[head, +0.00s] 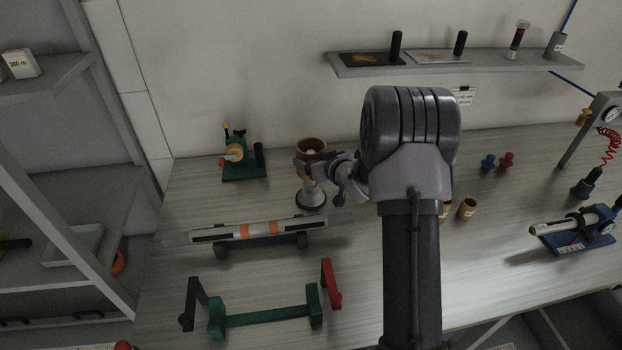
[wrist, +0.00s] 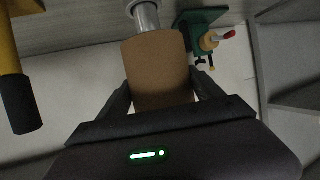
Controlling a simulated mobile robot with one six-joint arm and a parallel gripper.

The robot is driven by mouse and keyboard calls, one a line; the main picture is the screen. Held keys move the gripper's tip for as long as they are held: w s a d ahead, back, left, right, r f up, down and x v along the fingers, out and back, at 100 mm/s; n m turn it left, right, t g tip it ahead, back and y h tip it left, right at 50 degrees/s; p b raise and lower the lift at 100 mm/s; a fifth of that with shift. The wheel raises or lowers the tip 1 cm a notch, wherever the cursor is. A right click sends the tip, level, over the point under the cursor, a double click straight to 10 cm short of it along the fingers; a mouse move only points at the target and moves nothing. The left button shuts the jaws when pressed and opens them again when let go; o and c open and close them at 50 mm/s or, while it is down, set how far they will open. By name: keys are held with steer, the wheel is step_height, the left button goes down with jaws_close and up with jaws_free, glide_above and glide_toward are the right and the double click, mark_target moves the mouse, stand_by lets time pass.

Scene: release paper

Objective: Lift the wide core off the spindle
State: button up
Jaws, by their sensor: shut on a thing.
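The wide core (head: 312,146), a tan cardboard tube, stands upright over the spindle (head: 312,187), a pale post on a round dark base. My gripper (head: 312,164) is shut on the core from the right side. In the wrist view the core (wrist: 158,72) fills the space between the fingers of my gripper (wrist: 160,88). The silver spindle (wrist: 146,15) shows at the core's upper end in that view. How far the spindle reaches inside the core is hidden.
A green fixture (head: 243,169) stands left of the spindle. Small brown cups (head: 467,208) stand to the right. A grey shelf (head: 455,63) hangs above.

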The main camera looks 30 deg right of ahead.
steer(key=shift+r+p, duration=1.3)
steer(key=shift+r, duration=0.9)
steer(key=shift+r+p, duration=2)
steer(key=shift+r, duration=0.75)
steer(key=shift+f, duration=0.1)
